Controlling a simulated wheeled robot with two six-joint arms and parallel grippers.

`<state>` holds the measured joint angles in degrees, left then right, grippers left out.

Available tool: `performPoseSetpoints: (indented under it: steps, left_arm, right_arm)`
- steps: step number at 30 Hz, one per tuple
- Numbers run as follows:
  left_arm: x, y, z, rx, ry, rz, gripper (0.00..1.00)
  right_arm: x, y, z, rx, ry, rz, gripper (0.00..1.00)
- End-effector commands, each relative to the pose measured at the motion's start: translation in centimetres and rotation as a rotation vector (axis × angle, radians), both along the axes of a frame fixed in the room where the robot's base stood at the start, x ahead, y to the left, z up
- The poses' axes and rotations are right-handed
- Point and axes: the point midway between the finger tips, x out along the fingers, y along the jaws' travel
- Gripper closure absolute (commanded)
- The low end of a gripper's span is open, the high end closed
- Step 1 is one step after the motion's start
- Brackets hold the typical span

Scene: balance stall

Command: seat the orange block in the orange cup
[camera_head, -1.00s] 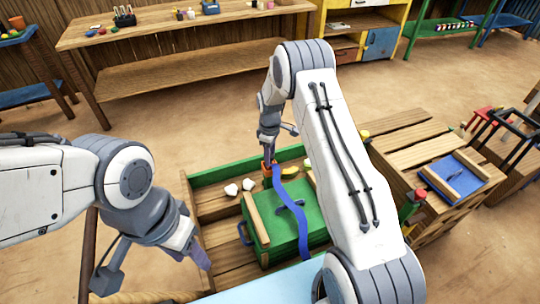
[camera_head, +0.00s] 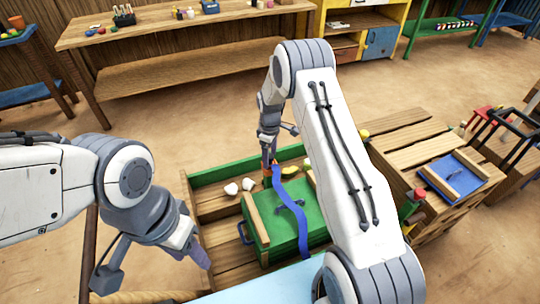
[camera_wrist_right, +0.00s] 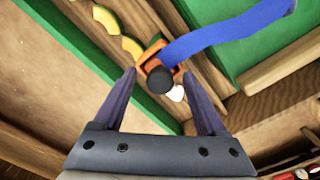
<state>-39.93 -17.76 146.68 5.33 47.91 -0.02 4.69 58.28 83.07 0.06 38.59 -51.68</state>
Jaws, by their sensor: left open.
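An orange piece (camera_wrist_right: 152,55) shows beyond my right fingertips in the right wrist view, with a dark round knob (camera_wrist_right: 160,80) in front of it. I cannot tell the orange block and the orange cup apart there. In the head view orange (camera_head: 267,166) shows small under my right gripper (camera_head: 269,158), at the back of the green box. My right gripper also shows in the right wrist view (camera_wrist_right: 160,74), its fingers spread with gaps on both sides of the knob. My left gripper (camera_head: 196,256) is open and empty, left of the green box.
A blue strip (camera_head: 288,203) runs from the orange piece across the green box (camera_head: 274,236). White pieces (camera_head: 240,187) and a yellow curved piece (camera_head: 290,170) lie nearby in the wooden crate (camera_head: 218,237). A slatted crate (camera_head: 412,148) stands at right.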

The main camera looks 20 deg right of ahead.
Motion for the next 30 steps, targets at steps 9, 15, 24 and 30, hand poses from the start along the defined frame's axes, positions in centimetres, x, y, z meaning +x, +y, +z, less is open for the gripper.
performPoseSetpoints:
  steps: [9, 15, 24, 30]
  left_arm:
    - [0.0, 0.0, -0.1, 0.000, 0.000, 0.000, 0.50]
    - [0.0, 0.0, -0.5, 0.000, 0.000, 0.000, 0.50]
    - [0.0, 0.0, -1.1, 0.000, 0.000, 0.000, 0.50]
    - [0.0, 0.0, -1.2, 0.000, 0.000, 0.000, 0.50]
  right_arm:
    - [0.0, 0.0, 0.4, 0.000, -0.001, 0.000, 0.27]
    - [0.1, 0.0, 3.4, 0.000, -0.004, 0.000, 0.27]
    - [0.1, 0.0, 8.9, 0.000, -0.003, 0.000, 0.27]
    - [0.0, 0.0, 10.4, 0.000, 0.000, 0.000, 0.27]
